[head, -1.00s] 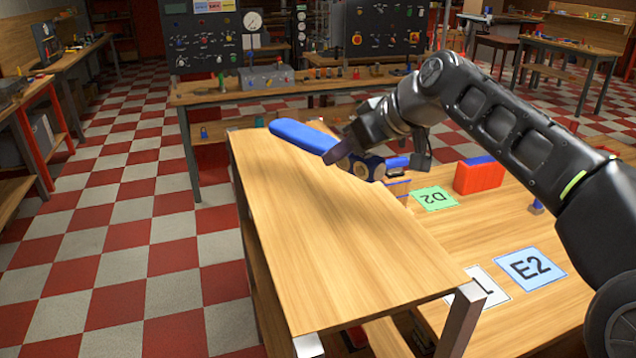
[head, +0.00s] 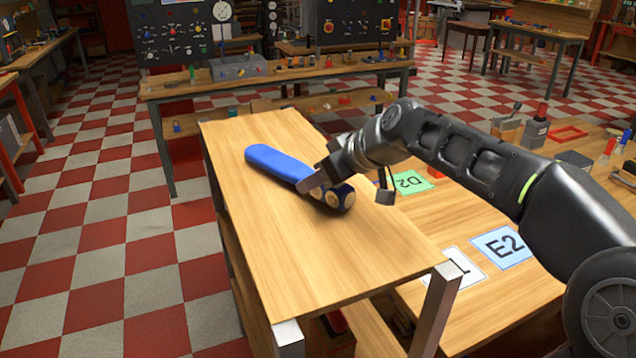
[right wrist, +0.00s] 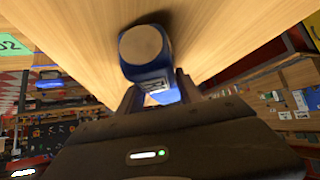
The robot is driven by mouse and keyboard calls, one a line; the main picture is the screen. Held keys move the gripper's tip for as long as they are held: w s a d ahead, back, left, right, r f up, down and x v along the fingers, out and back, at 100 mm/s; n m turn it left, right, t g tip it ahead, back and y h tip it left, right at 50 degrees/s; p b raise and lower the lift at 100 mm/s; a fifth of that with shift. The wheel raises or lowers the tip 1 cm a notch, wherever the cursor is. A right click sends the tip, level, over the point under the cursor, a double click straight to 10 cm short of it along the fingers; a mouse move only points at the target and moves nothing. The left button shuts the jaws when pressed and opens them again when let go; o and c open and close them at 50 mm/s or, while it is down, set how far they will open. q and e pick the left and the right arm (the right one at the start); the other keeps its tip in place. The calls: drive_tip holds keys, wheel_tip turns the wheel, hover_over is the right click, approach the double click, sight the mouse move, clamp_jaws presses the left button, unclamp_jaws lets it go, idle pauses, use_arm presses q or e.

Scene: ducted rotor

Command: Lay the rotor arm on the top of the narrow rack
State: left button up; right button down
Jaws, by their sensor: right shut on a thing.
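The rotor arm (head: 275,163) is a long blue bar with a rounded far end and tan round discs at its near end. It is over the wooden top of the narrow rack (head: 270,260), lying about flat and close to the surface; I cannot tell for sure whether it touches. My right gripper (head: 318,184) is shut on the rotor arm near its disc end. In the right wrist view the blue end with a tan disc (right wrist: 144,45) sits between the fingers, with the wood top close behind it. My left gripper is not in view.
A lower wooden table stands right of the rack, with a green D2 card (head: 411,182) and a blue E2 card (head: 503,246). Metal posts (head: 434,308) rise at the rack's near corners. The near half of the rack top is clear.

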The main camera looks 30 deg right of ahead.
drive_tip(key=shift+f, duration=0.4)
drive_tip(key=shift+f, duration=0.1)
drive_tip(key=c, duration=0.7)
unclamp_jaws()
drive_tip(key=shift+c, duration=0.2)
drive_tip(key=b+v, duration=0.1)
drive_tip(key=v, duration=1.1)
